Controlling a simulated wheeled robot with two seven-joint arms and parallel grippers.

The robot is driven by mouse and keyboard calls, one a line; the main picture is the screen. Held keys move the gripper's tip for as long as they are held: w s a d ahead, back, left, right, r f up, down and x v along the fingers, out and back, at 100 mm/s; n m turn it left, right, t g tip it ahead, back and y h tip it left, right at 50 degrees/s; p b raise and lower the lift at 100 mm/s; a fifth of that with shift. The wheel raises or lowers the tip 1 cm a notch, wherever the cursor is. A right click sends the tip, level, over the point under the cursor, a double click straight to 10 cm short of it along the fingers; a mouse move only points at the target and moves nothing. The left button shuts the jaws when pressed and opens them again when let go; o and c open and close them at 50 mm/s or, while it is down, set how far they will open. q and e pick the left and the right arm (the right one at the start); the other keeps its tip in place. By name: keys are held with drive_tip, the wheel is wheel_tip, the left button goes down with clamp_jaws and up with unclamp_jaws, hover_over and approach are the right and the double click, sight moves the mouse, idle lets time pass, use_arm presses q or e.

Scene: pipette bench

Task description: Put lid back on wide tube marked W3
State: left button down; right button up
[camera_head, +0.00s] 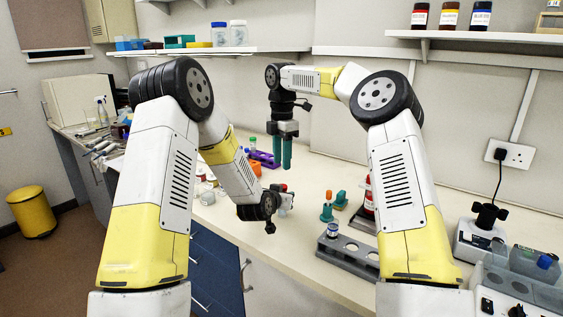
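My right gripper (282,166) hangs with its two teal fingers pointing down over the back of the bench, near a purple rack (264,158). A narrow gap shows between the fingers and I see nothing between them. My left gripper (285,198) is low over the front of the bench, partly hidden by its wrist. A small red thing shows at it, but I cannot tell whether it is held. A grey rack with wide holes (364,262) stands at the front right, with one wide tube (332,231) at its left end. No W3 mark or loose lid is clear to me.
An orange rack (257,168) and a green-capped tube (253,142) stand near the purple rack. Small teal and orange items (327,207) and a red bottle (368,196) stand behind the grey rack. White jars (207,196) are at left. The bench middle is mostly clear.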

drive_tip(key=shift+f, duration=4.05)
clamp_jaws()
drive_tip(key=m, duration=0.3)
drive_tip(key=shift+m, duration=0.3)
drive_tip(key=shift+o, duration=1.3)
unclamp_jaws()
drive_tip(key=shift+s, duration=0.1)
